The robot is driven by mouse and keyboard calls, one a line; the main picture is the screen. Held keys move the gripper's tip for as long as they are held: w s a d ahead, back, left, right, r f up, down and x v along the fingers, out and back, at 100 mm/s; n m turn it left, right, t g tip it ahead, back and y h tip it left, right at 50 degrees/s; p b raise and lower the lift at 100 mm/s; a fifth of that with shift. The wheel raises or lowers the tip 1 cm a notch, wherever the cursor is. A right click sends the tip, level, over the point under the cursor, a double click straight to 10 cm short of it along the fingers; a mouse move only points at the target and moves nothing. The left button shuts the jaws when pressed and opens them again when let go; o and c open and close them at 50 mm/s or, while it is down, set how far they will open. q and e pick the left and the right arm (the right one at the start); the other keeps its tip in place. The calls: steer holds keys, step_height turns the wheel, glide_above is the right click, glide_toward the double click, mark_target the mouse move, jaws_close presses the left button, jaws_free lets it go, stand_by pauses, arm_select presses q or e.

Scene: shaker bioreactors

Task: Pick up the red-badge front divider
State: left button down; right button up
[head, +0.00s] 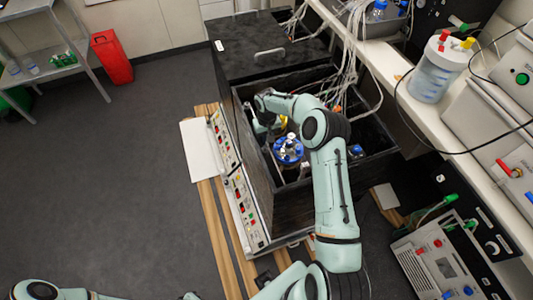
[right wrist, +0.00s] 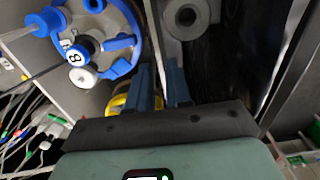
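My right gripper (head: 262,122) reaches down into the black open-topped box (head: 283,212), at its near left wall. In the right wrist view its two blue-grey fingers (right wrist: 162,85) stand a small gap apart, with a thin pale edge between them. I cannot tell whether they press on that edge or whether it belongs to a divider. No red badge shows clearly on any divider, so I cannot single out the red-badge front divider. My left gripper is out of view; only part of my left arm shows at the lower left.
A blue-capped vessel (head: 288,150) stands in the box beside my right gripper; its lid, marked 8, fills the upper left of the wrist view (right wrist: 92,35). Cables and tubes (head: 352,45) hang over the back. Control panels (head: 243,205) line the front.

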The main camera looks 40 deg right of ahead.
step_height(320, 180, down, 4)
steer(key=shift+s+a+r, duration=0.1)
steer(key=shift+s, duration=0.05)
jaws_close()
